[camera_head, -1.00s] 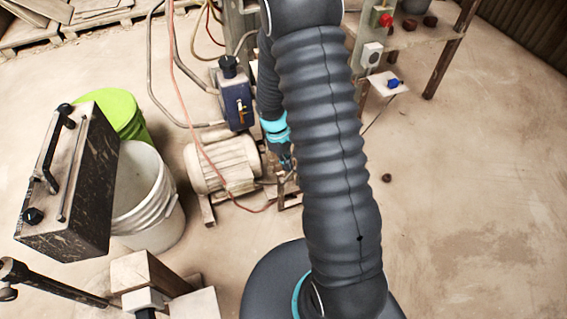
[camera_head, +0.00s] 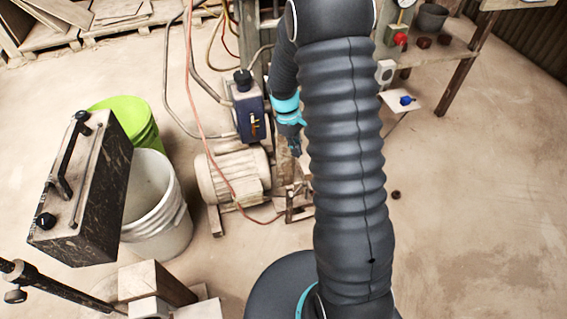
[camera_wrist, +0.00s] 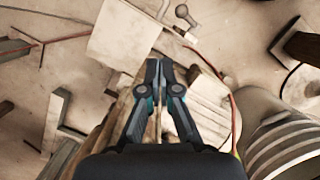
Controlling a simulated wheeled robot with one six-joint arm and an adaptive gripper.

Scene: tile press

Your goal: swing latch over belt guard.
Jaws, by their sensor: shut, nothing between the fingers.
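My gripper (camera_head: 295,147) is shut and empty. In the head view it hangs beside the cream finned motor (camera_head: 233,176), partly behind my arm. In the wrist view its fingertips (camera_wrist: 160,68) meet above a wooden frame, apart from a pale flat plate (camera_wrist: 122,32) ahead. A small ball-ended lever (camera_wrist: 183,14) shows at the top of the wrist view; I cannot tell whether it is the latch. I cannot pick out the belt guard for certain. My arm hides part of the machine in the head view.
A red hose (camera_head: 208,150) runs down across the motor. A white bucket (camera_head: 165,222), a green bucket (camera_head: 140,128) and a dark case (camera_head: 85,190) stand at left. A bench (camera_head: 455,58) is at upper right. The floor at right is mostly clear.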

